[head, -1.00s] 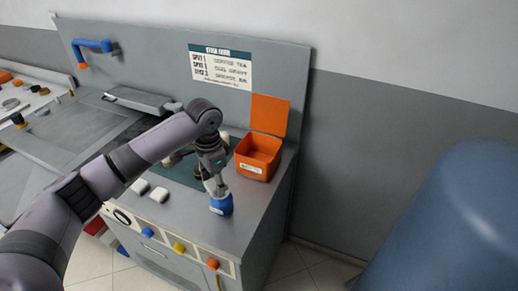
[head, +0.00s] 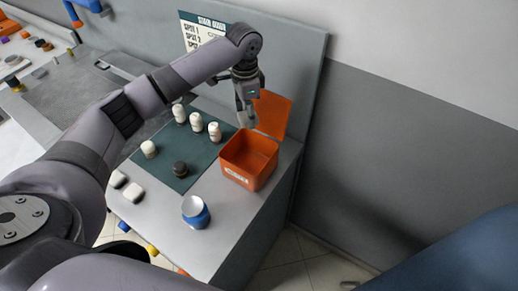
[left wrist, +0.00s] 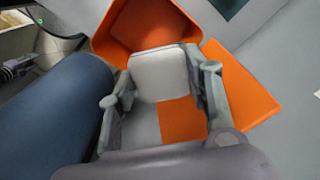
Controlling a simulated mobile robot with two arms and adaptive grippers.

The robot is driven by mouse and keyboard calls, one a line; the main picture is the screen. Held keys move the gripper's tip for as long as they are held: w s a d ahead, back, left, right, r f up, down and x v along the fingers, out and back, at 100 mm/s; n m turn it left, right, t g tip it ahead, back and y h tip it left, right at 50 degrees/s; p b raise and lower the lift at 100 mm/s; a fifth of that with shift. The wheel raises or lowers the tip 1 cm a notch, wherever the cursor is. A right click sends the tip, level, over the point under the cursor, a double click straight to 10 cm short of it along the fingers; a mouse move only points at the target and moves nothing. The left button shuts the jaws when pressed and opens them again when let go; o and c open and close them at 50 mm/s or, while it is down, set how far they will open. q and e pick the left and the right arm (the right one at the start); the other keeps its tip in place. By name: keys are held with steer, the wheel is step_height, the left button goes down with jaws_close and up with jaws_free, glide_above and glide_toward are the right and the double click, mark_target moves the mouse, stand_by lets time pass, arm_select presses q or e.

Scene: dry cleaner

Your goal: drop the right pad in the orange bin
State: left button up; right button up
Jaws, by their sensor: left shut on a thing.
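My left gripper (head: 246,108) is above the back edge of the orange bin (head: 236,178), pointing down. It is shut on a pale pad (left wrist: 158,74), which shows between its two fingers in the left wrist view. The bin's open inside (left wrist: 140,28) shows just beyond the pad in that view. Two white pads (head: 118,179) (head: 133,192) lie side by side on the counter at the front left. My right gripper is not in view.
A blue pot with a pale top (head: 196,213) stands in front of the bin. Several white bottles (head: 196,122) and a dark round thing (head: 180,168) stand on a green mat (head: 205,160). The bin's orange lid (head: 272,113) stands upright behind it.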

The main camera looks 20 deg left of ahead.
arm_select(q)
steer(key=s+f, duration=0.1)
steer(key=f, duration=0.2)
steer(key=shift+s+a, duration=0.15)
steer(key=shift+s, duration=0.25)
steer(key=shift+w+f, duration=0.15)
steer(key=shift+f, duration=0.45)
steer(key=shift+w+f, duration=0.15)
steer(key=shift+f, duration=0.45)
steer(key=o, duration=0.8)
steer(key=shift+c, duration=0.2)
steer(key=shift+o, duration=2.2)
step_height(320, 180, up, 12)
steer(key=shift+r, duration=0.1)
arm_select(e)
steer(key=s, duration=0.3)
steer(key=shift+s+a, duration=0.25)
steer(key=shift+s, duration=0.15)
